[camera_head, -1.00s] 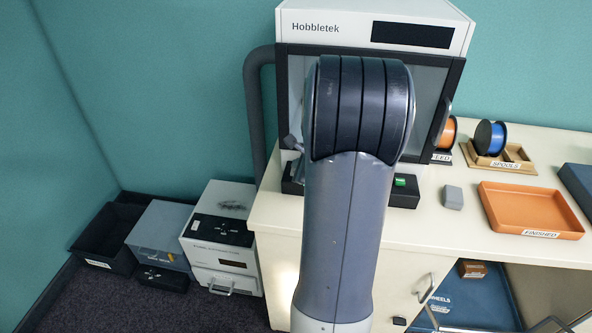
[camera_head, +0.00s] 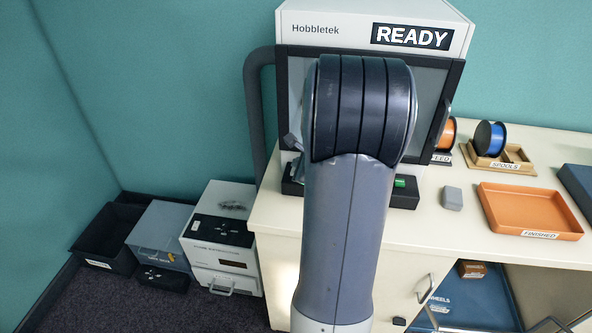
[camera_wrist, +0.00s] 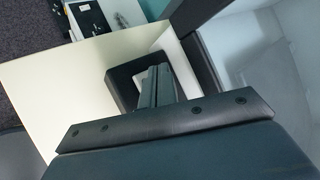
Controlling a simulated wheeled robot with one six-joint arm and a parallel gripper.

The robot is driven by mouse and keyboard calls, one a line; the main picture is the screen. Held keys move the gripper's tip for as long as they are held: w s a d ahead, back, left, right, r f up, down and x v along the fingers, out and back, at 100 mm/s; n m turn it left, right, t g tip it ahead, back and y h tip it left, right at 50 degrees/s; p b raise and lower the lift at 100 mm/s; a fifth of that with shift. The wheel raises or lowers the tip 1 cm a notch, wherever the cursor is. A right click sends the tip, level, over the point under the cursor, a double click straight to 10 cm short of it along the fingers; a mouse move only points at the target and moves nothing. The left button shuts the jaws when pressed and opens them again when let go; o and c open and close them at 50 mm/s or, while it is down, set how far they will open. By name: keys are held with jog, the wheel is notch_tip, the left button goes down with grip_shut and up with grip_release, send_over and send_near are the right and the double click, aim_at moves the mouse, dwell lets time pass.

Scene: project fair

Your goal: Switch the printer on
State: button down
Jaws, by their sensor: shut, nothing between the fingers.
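The printer (camera_head: 330,28), labelled Hobbletek, stands on the cream bench against the teal wall. Its display (camera_head: 411,37) reads READY in lit white letters. A dark control strip runs along its lower front, with a green button (camera_head: 400,183) at the right end. My arm covers the middle of the printer's front. In the wrist view my gripper (camera_wrist: 155,75) is shut and empty, its fingertips close to a dark part of the printer's base (camera_wrist: 122,82). Whether they touch it I cannot tell. In the head view my gripper is mostly hidden behind my arm.
An orange tray (camera_head: 530,210) marked FINISHED and a small grey block (camera_head: 452,198) lie right on the bench. A spool rack (camera_head: 490,161) stands behind. Bins and a white cabinet (camera_head: 222,270) stand left on the floor. The printer door has a handle (camera_head: 443,119).

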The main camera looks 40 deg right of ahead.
jog(key=shift+s+a+r+p, duration=0.1)
jog(key=shift+a+r+p, duration=0.05)
jog(key=shift+r+p, duration=1)
jog(key=shift+s+a+r+p, duration=0.15)
jog(key=shift+r+p, duration=0.65)
jog(key=shift+r, duration=0.6)
jog(key=shift+f, duration=0.1)
